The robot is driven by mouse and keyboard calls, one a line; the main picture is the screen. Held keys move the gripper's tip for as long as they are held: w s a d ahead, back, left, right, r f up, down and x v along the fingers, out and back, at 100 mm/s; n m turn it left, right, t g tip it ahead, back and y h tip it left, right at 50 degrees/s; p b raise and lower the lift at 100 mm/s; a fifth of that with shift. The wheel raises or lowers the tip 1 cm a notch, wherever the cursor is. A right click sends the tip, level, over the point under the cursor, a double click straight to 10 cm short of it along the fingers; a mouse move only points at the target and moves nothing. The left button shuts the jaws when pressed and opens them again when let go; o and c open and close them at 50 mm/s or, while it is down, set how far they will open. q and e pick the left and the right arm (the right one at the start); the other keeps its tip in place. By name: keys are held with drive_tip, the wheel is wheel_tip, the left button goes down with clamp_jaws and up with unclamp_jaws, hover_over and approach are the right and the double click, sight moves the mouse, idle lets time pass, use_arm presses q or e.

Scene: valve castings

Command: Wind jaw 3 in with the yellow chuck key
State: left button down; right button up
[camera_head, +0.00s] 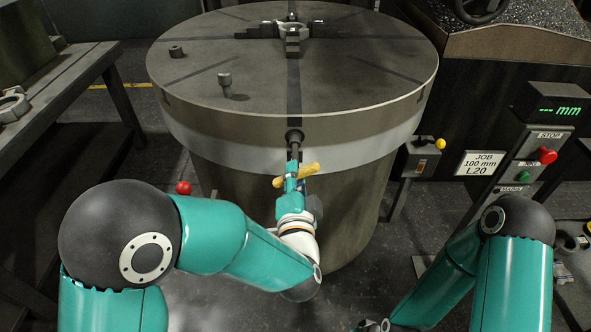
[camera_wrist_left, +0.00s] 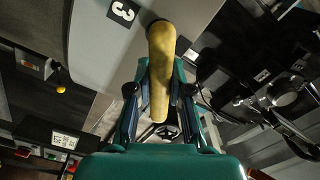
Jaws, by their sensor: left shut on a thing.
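The yellow chuck key (camera_head: 297,174) is in my left gripper (camera_head: 291,178), which is shut on its crossbar. In the left wrist view the yellow bar (camera_wrist_left: 161,70) stands between the two fingers (camera_wrist_left: 160,95). A dark shank runs from the key up to the round socket (camera_head: 294,136) in the table's rim; I cannot tell how deep it sits. A plate marked 3 (camera_wrist_left: 122,11) is on the rim beside it. The jaw (camera_head: 292,45) in line with this socket sits near the middle of the round table (camera_head: 240,85). My right gripper (camera_head: 374,326) is partly cut off at the bottom edge.
A small post (camera_head: 225,83) and a nut-like part (camera_head: 176,51) stand on the table top. A control post (camera_head: 530,150) with a green mm display and a sign reading JOB 100 mm L20 (camera_head: 479,163) stand at right. A bench (camera_head: 60,85) is at left.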

use_arm(q)
drive_tip(key=shift+r+m, duration=0.1)
drive_tip(key=shift+m, duration=0.7)
use_arm(e)
drive_tip(key=shift+r, duration=0.45)
drive_tip(key=shift+f, duration=0.15)
use_arm(q)
drive_tip(key=shift+n+b, duration=0.4)
drive_tip(key=shift+n, duration=0.1)
use_arm(e)
drive_tip(key=shift+f, duration=0.55)
use_arm(q)
drive_tip(key=shift+n, duration=0.3)
drive_tip(key=shift+r, duration=0.1)
